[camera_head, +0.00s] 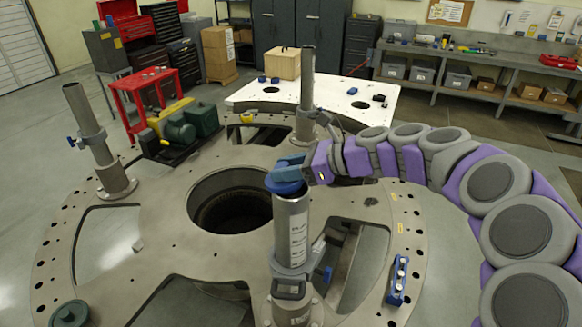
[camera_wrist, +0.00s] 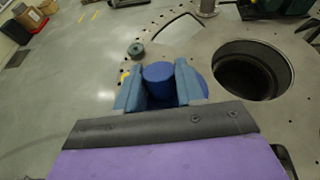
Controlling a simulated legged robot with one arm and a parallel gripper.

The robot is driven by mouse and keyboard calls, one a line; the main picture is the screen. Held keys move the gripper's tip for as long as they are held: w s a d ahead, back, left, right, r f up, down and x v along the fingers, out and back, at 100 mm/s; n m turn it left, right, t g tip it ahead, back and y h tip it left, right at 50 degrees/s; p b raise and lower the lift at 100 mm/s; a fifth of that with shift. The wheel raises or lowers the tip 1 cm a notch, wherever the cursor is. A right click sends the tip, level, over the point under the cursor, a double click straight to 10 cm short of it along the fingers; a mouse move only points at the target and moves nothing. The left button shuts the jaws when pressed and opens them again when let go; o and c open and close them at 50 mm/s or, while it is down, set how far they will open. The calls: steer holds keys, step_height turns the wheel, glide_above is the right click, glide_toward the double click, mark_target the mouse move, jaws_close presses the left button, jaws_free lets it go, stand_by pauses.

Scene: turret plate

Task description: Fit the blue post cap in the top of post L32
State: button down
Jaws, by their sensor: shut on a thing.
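The blue post cap (camera_head: 286,187) is at the top of the front grey post (camera_head: 292,228). My gripper (camera_head: 288,165) is shut on it from above. In the wrist view the cap's round blue knob (camera_wrist: 158,73) sits between my two grey-blue fingers, with its wider blue rim below. The cap's rim meets or overlaps the post's top edge; I cannot tell whether it is seated or just above. The front post is upright, with scale marks and a clamp collar. No label reading L32 is legible. The post is hidden under the cap and gripper in the wrist view.
The turret plate (camera_head: 160,225) has a large round hole (camera_head: 230,198) behind the front post. Other posts stand at left (camera_head: 88,130) and back (camera_head: 306,95). A dark green round part (camera_head: 70,313) lies front left; a blue block (camera_head: 398,280) lies at right.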

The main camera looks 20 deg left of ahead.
steer(key=shift+a+r+p, duration=0.25)
steer(key=shift+r+p, duration=0.05)
steer(key=shift+w+r, duration=0.1)
steer(key=shift+r, duration=0.05)
steer(key=shift+d+r, duration=0.1)
steer(key=shift+d, duration=0.2)
steer(key=shift+f, duration=0.6)
stand_by(0.9)
steer(key=shift+r, duration=0.8)
steer(key=shift+d, duration=0.1)
stand_by(0.8)
steer(key=shift+f, duration=0.85)
steer(key=c, duration=1)
jaws_free()
